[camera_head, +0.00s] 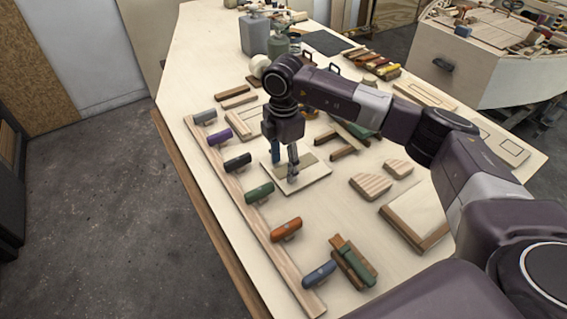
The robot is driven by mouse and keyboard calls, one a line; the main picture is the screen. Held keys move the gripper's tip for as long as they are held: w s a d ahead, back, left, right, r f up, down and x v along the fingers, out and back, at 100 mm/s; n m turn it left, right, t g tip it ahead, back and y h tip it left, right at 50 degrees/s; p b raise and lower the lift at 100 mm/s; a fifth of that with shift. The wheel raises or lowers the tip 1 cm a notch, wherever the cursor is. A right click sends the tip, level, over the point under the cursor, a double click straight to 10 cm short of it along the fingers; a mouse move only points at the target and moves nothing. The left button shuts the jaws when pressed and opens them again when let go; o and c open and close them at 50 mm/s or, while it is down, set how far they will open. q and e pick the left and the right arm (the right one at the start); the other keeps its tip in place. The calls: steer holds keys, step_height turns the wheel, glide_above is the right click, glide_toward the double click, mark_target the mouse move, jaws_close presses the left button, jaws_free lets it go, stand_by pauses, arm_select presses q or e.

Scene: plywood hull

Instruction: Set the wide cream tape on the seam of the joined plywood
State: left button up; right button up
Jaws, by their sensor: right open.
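My right gripper (284,168) reaches down over the table with its two fingers apart. It is open, and I see nothing held between the fingers. Below and beside it lies a pale flat plywood panel (316,177) with a darker tan patch on its top. The gripper covers part of this panel, and I cannot make out a seam. A round cream thing (259,63), perhaps a tape roll, stands at the back of the table, partly hidden by my right arm. My left gripper is not in view.
A long wooden strip (262,232) along the table's left edge carries several coloured handled tools. Wood blocks (370,186) and a framed board (417,218) lie to the right. A grey container (254,34) and a green one stand at the back. A bare patch of table (345,215) shows in front.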

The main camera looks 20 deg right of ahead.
step_height(320, 180, up, 12)
stand_by(0.6)
stand_by(0.4)
